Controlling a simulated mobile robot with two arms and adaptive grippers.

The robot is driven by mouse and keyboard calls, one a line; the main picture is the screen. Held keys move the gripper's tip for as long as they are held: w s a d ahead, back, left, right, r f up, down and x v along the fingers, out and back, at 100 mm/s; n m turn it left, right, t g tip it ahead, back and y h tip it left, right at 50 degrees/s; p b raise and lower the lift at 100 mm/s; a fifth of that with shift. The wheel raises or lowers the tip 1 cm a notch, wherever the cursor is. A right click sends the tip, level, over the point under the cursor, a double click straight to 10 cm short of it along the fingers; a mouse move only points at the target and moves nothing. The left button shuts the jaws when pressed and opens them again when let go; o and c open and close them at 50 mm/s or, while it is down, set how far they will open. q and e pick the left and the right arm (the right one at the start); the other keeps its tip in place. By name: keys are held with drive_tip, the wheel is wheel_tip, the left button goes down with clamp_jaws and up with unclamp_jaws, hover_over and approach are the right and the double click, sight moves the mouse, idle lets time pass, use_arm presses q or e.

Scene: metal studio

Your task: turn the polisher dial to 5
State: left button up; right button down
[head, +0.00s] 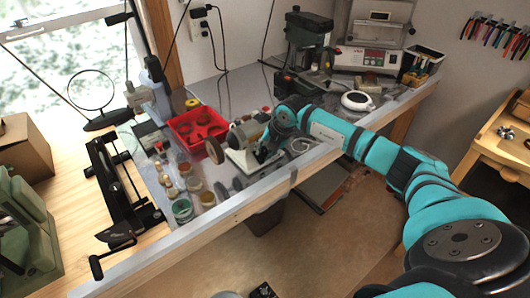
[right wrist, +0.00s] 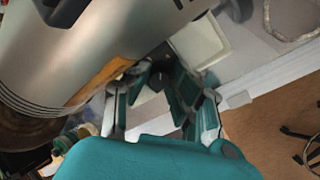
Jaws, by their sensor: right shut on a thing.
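The polisher (head: 243,134) stands on the bench, with a silver motor body and a round brown wheel (head: 214,150) at its left end. My right gripper (head: 262,152) is at the front of the polisher base, low beside the motor. In the right wrist view the silver polisher body (right wrist: 95,45) fills the upper left, and my right gripper (right wrist: 160,80) is closed around a small dark dial (right wrist: 158,76) beside the pale base (right wrist: 203,40). The dial is mostly hidden between the fingers, and its marks and setting cannot be read. My left gripper is not in view.
A red tray (head: 196,127) stands behind the polisher at left. Several small jars (head: 182,208) stand left of it near the front edge (head: 262,182). A green drill press (head: 305,50) and a white round dish (head: 357,101) are to the right.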

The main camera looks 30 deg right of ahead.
idle(0.3)
drive_tip(key=c, duration=1.1)
unclamp_jaws()
drive_tip(key=shift+d, duration=0.1)
drive_tip(key=shift+c, duration=0.2)
drive_tip(key=shift+r, duration=0.15)
drive_tip(key=v, duration=0.7)
drive_tip(key=shift+s+r, duration=0.3)
drive_tip(key=shift+d, duration=0.15)
